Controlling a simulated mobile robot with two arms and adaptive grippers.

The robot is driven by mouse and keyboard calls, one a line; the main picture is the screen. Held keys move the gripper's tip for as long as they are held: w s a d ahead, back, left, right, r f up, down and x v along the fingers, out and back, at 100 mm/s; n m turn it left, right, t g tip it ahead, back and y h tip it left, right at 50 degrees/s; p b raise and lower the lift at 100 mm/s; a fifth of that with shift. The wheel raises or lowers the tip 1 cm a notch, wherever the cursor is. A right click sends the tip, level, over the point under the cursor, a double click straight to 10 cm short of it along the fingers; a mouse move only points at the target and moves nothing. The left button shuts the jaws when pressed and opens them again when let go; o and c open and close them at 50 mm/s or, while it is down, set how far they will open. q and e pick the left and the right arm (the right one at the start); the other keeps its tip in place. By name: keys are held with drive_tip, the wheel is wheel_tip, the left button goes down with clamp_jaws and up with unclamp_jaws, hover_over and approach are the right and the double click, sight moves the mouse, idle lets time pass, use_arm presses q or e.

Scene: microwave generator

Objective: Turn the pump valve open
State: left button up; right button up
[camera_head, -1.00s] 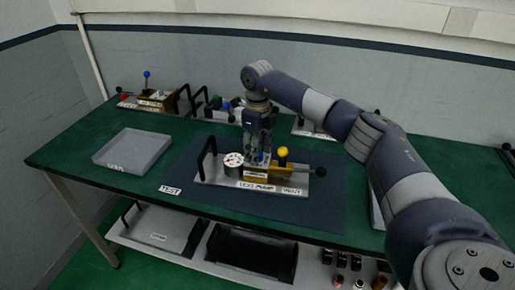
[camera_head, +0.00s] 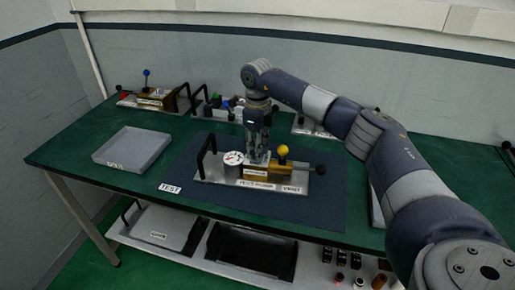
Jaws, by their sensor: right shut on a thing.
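The pump unit (camera_head: 212,176) is a metal plate with a black handle (camera_head: 206,150) at its left, standing on the dark blue mat. On it are a round white gauge (camera_head: 234,158), a brass-coloured block (camera_head: 254,172), a yellow knob (camera_head: 283,150) and a black knob (camera_head: 320,169) at the right end. My right gripper (camera_head: 259,159) points straight down just right of the gauge, over the brass-coloured block. It is shut on a small part of the unit that its fingers mostly hide, likely the valve lever. My left gripper is out of view.
A grey tray (camera_head: 107,157) sits at the table's left. Other units with handles, including one with a blue knob (camera_head: 146,73), stand along the back. The mat (camera_head: 300,215) is clear in front of the pump unit. A lower shelf holds black and grey trays.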

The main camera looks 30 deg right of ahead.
drive_tip(key=n, duration=1.2)
drive_tip(key=shift+w+b, duration=0.1)
drive_tip(key=shift+b, duration=0.2)
drive_tip(key=shift+n, duration=2.2)
drive_tip(key=o, duration=1.1)
